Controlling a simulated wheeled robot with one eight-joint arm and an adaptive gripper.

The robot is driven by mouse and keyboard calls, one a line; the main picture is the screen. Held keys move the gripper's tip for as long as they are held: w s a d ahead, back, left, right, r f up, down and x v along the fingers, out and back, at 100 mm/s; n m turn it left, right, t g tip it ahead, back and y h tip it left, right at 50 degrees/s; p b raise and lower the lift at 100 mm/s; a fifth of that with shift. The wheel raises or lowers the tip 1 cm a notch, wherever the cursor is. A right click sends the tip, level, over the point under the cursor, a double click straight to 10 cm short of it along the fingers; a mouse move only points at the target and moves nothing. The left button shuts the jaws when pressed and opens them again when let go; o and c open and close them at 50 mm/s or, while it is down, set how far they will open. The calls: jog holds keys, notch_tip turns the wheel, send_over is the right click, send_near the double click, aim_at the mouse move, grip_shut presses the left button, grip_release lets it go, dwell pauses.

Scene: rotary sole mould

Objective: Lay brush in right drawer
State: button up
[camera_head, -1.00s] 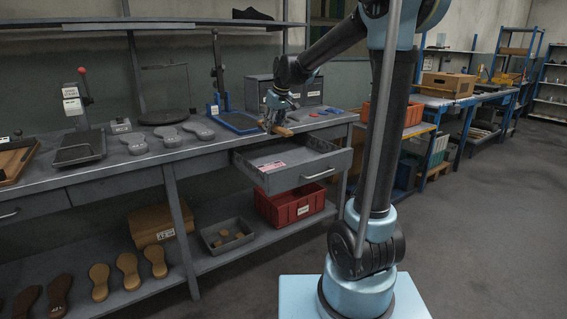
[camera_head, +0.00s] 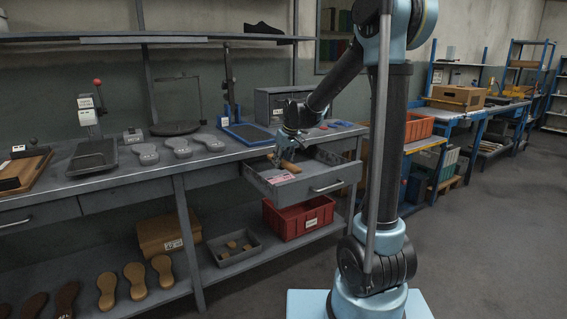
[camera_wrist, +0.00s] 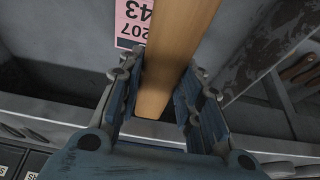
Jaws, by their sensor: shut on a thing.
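My gripper (camera_head: 284,150) is shut on the brush and holds it at the open right drawer. The brush shows as a tan wooden handle (camera_wrist: 176,50) between the fingers in the wrist view; its other end is out of that frame. In the head view the brush (camera_head: 289,166) is a small tan piece below my gripper, over the back left part of the drawer. The right drawer (camera_head: 313,191) is pulled out from the bench. A pink label (camera_wrist: 130,22) with numbers lies in it beside the handle. I cannot tell whether the brush touches the drawer floor.
Grey sole moulds (camera_head: 176,147) and a blue-based stand (camera_head: 247,133) are on the bench left of the drawer. A red crate (camera_head: 298,219) and a grey tray (camera_head: 232,248) stand on the shelf below. The drawer's right part looks clear.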

jog(key=shift+f, duration=0.65)
jog(key=o, duration=1.1)
jog(key=shift+r, duration=0.55)
jog(key=v, duration=1.2)
jog(key=s+d+f+m+h, duration=0.1)
jog(key=s+d+f+m, duration=0.15)
jog(key=s+d, duration=0.55)
jog(key=s+d+f+m, duration=0.1)
jog(key=s+d+f, duration=0.3)
jog(key=s, duration=0.6)
jog(key=s+d+f+m, duration=0.1)
jog(key=s+d+f, duration=0.1)
jog(key=s+f, duration=0.2)
jog(key=s+d+f+m+g+h, duration=0.1)
jog(key=s+d+f, duration=0.2)
jog(key=s, duration=0.4)
jog(key=s+d+f+m, duration=0.1)
jog(key=s+d+f, duration=0.2)
jog(key=s+f, duration=0.2)
jog(key=shift+s+d, duration=0.25)
jog(key=shift+s, duration=0.05)
